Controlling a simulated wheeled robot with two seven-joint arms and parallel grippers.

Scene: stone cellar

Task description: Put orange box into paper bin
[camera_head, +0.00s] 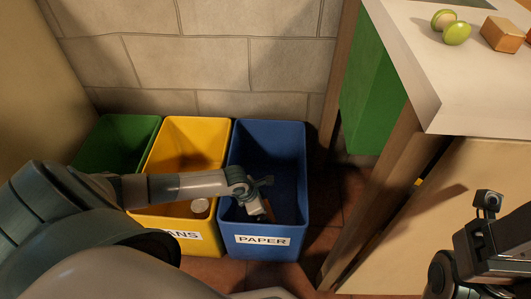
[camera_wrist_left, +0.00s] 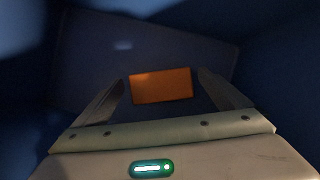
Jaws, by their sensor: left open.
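The blue paper bin (camera_head: 265,240), labelled PAPER, stands at the right end of a row of bins. My left gripper (camera_head: 262,203) reaches over its left side and points down into it. The left wrist view shows its two fingers apart, with an orange box (camera_wrist_left: 160,86) between or just beyond the tips and the bin's blue interior around it. A gap shows on both sides of the box; I cannot tell whether it rests on the bin floor. In the head view the box is hard to tell from the gripper. My right gripper (camera_head: 487,203) shows partly at the right edge.
A yellow bin (camera_head: 183,150) labelled CANS, holding a pale can (camera_head: 200,205), and a green bin (camera_head: 112,140) stand left. A stone wall stands behind.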

